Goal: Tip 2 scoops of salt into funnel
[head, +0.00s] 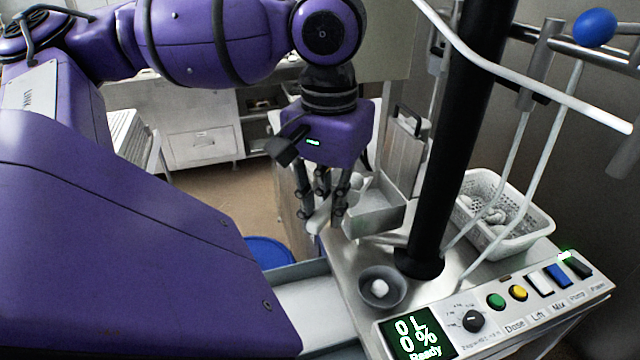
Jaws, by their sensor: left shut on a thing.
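My left gripper (320,212) points down at the left edge of the steel machine top and is shut on a pale handle-like piece (317,222), likely the scoop's. A grey box-shaped metal scoop or tray (376,219) is just right of the fingers; whether it joins the held piece is unclear. A whitish lump (357,181) shows behind the fingers, partly hidden. A round grey funnel (366,294) is set in the machine top, below and right of the gripper, with a white patch in its middle. My right gripper is out of view.
A black column (455,140) rises right of the funnel. A white perforated basket (532,234) with several pale items stands behind it. The control panel (490,325) reads "0 L, 0 %, Ready". Pale hoses and a rail cross the upper right. A blue round thing (268,252) is below left.

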